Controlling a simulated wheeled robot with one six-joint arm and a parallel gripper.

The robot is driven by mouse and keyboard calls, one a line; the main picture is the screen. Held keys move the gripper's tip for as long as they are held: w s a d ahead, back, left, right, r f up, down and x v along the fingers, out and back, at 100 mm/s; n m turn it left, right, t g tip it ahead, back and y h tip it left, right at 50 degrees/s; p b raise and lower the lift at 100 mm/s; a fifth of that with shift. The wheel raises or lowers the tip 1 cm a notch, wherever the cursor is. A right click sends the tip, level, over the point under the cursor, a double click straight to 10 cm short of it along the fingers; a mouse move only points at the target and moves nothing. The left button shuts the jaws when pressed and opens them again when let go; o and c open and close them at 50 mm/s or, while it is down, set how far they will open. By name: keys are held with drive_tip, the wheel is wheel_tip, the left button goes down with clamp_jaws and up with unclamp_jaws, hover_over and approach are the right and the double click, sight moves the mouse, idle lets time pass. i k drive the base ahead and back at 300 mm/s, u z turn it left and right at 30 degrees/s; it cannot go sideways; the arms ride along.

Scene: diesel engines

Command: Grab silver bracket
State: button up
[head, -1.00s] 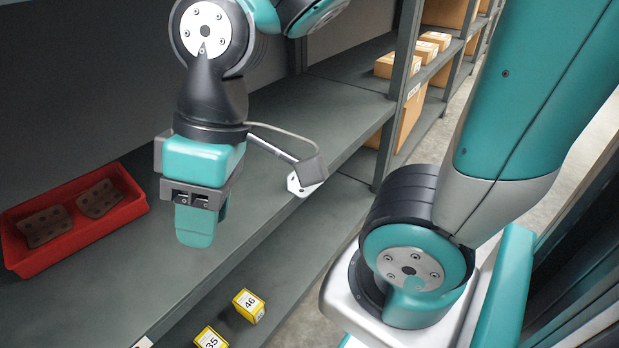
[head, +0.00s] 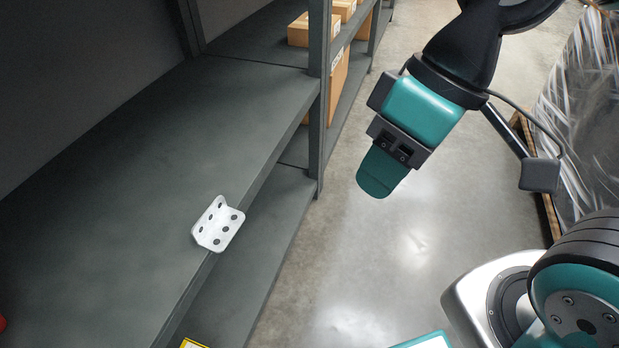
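The silver bracket (head: 217,224) is a light, L-shaped plate with several dark holes. It lies on the grey shelf, close to the shelf's front edge, left of the picture's middle. My gripper (head: 378,182) hangs over the aisle floor to the right of the bracket, well apart from it. The fingers are seen from the side as one teal shape, so I cannot tell whether they are open or shut. No object shows at the fingertips.
The shelf (head: 110,150) is bare around the bracket. A dark upright post (head: 319,100) stands at the shelf's far end. Cardboard boxes (head: 312,30) sit on shelving behind it. A wrapped pallet (head: 580,110) is at right. The aisle floor (head: 400,270) is clear.

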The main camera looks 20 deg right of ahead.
sight(214, 230)
drive_tip(key=z, duration=1.1)
drive_tip(key=i, duration=1)
drive_tip(key=u, duration=1.9)
